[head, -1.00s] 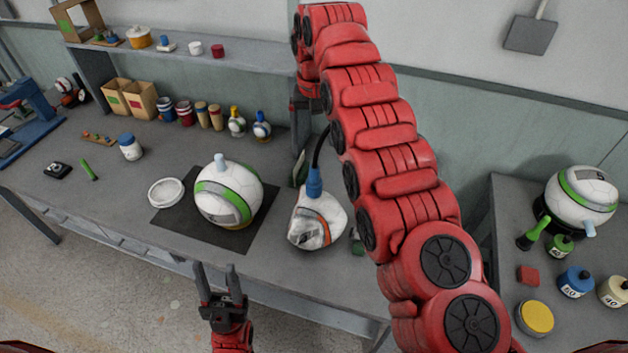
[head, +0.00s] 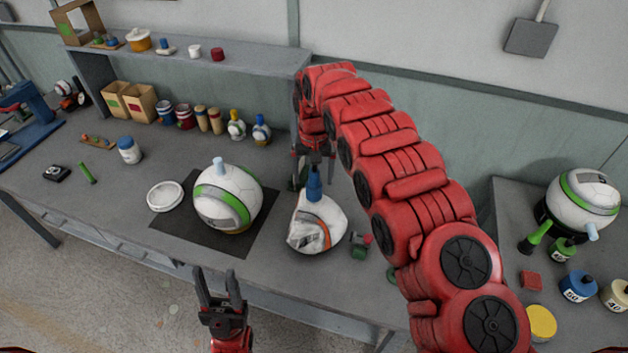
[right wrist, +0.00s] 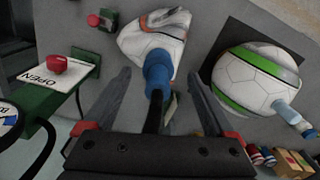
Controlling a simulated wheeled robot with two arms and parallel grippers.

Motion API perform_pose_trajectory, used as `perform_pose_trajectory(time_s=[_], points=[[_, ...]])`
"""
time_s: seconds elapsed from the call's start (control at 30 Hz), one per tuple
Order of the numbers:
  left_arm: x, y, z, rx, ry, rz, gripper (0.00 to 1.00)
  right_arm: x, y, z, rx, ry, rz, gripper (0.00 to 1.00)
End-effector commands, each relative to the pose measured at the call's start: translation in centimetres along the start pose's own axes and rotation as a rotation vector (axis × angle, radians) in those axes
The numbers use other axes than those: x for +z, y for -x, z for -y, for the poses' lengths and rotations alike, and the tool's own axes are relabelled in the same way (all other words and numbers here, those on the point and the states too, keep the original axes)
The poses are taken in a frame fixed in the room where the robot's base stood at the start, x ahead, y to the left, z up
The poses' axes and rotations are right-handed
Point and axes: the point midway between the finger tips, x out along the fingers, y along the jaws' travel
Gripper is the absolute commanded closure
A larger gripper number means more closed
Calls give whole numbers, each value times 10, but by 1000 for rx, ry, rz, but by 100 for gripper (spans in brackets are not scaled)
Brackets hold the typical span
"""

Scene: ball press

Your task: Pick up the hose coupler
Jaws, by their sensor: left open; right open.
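The blue hose coupler (head: 314,184) stands on top of a crumpled white ball with an orange stripe (head: 315,228). In the right wrist view, the coupler (right wrist: 157,72) lies between my right gripper's fingertips, with a black hose (right wrist: 154,118) running from it toward the gripper's palm. My right gripper (head: 313,168) is open, pointing down over the coupler, with a visible gap at each side in the wrist view. Contact cannot be told. My left gripper (head: 215,273) is open and empty in front of the table's front edge.
A round white-green ball (head: 228,196) sits on a dark mat (head: 180,228) left of the crumpled ball. A green box with a red button (right wrist: 58,66) is near the right gripper. Bottles (head: 236,127) stand behind. A side table on the right holds another ball (head: 583,197).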

Motion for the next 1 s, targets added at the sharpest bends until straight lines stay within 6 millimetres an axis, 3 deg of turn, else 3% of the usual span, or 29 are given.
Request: perform_pose_trajectory(time_s=[0.4, 0.6, 0.9, 1.0], points=[[-5, -31, 2, 0, 0, 0, 50, -5, -30, -2, 1, 2, 2, 11], [-4, -26, 1, 0, 0, 0, 50, -6, -50, 0, -2, 1, -1, 11], [-4, -26, 1, 0, 0, 0, 50, -5, -53, -2, 0, 0, 1, 11], [-4, -26, 1, 0, 0, 0, 50, -5, -53, -2, 0, 0, 1, 27]])
